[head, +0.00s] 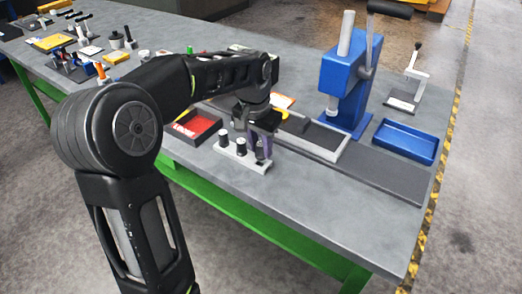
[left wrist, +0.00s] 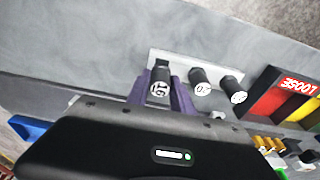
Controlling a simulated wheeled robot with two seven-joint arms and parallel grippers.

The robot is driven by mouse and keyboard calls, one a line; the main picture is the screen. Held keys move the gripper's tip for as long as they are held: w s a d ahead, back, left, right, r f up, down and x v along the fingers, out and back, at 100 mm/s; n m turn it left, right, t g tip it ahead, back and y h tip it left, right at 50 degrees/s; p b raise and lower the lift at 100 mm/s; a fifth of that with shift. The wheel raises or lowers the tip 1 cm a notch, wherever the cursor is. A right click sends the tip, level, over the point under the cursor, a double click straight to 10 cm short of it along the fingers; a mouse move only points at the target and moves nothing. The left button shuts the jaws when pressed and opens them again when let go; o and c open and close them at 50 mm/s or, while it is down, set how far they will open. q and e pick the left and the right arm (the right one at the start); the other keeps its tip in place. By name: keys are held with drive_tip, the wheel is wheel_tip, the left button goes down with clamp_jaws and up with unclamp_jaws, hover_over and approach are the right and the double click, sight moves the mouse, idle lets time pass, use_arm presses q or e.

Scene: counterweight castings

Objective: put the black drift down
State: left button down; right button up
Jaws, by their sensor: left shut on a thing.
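My left gripper (head: 262,143) has purple fingers and is shut on a black drift (left wrist: 160,88) with a white number on its end; in the left wrist view the drift stands between the fingers (left wrist: 161,92). The gripper is at the right end of a pale rack (head: 230,155), which also shows in the left wrist view (left wrist: 180,61). Two other black drifts (head: 223,138) (head: 241,146) stand upright in the rack. I cannot tell whether the held drift's lower end is in the rack. My right gripper is not in view.
A red bin (head: 203,126), marked LOOSE in the left wrist view, stands behind the rack. A blue press (head: 345,85) and a blue tray (head: 405,140) stand to the right. The bench top in front of the rack is clear.

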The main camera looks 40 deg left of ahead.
use_arm(q)
drive_tip(key=shift+f, duration=0.95)
drive_tip(key=shift+f, duration=0.15)
drive_tip(key=c, duration=1.1)
unclamp_jaws()
drive_tip(key=r, duration=0.4)
drive_tip(key=s+r, duration=0.1)
drive_tip(key=r, duration=0.7)
drive_tip(key=shift+s+r, duration=0.1)
drive_tip(key=shift+s, duration=0.3)
